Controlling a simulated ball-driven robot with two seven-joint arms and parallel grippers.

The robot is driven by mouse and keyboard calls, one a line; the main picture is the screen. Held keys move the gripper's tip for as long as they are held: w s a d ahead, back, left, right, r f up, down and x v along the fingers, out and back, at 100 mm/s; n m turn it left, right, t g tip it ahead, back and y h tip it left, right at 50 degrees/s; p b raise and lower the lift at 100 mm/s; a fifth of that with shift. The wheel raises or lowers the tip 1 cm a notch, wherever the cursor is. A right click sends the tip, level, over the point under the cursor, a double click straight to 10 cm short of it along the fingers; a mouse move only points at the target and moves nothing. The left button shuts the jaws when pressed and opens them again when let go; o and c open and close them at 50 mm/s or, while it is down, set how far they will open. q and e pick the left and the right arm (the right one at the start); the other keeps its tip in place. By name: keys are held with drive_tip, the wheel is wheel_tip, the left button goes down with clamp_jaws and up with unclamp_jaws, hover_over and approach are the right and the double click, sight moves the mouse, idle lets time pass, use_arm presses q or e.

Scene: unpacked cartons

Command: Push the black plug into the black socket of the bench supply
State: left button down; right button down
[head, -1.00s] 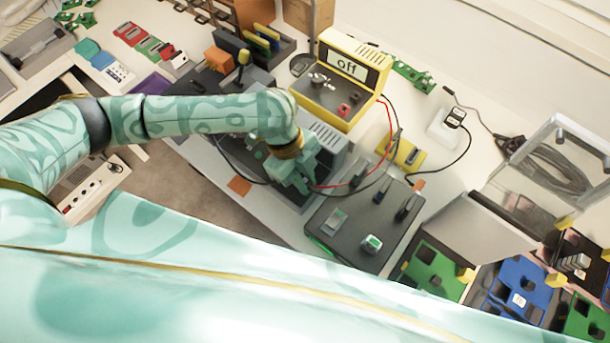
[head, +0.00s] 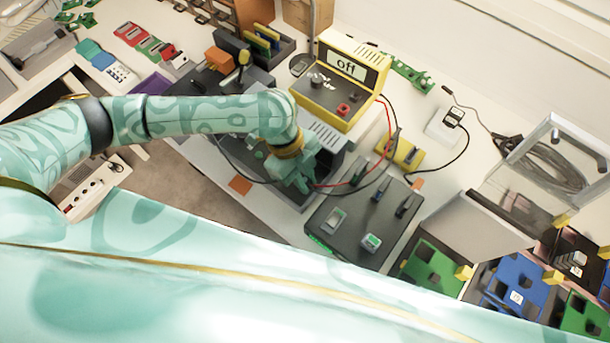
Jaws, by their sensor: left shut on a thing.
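The yellow bench supply (head: 340,78) stands at the back centre, with a display reading "off". Its dark front panel carries knobs and a red socket (head: 343,109); I cannot make out the black socket clearly. My left gripper (head: 303,183) is below and in front of the supply, over a grey device, apart from the supply's panel. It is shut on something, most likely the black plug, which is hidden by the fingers. A black lead (head: 232,163) runs to the gripper from the left. My right gripper is not in view.
Red and black leads (head: 388,125) hang from the supply's right side. A dark panel with switches (head: 345,238) lies right of the gripper. A clear-lidded case (head: 530,180) and green and blue boards (head: 515,287) are at the right. Bins (head: 262,45) stand behind left.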

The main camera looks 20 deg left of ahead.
use_arm(q)
drive_tip(key=shift+f, duration=0.3)
idle(0.4)
drive_tip(key=c, duration=1.3)
unclamp_jaws()
drive_tip(key=p+v, duration=0.4)
drive_tip(key=v, duration=1.2)
drive_tip(key=shift+r+p, duration=0.15)
drive_tip(key=shift+p, duration=0.15)
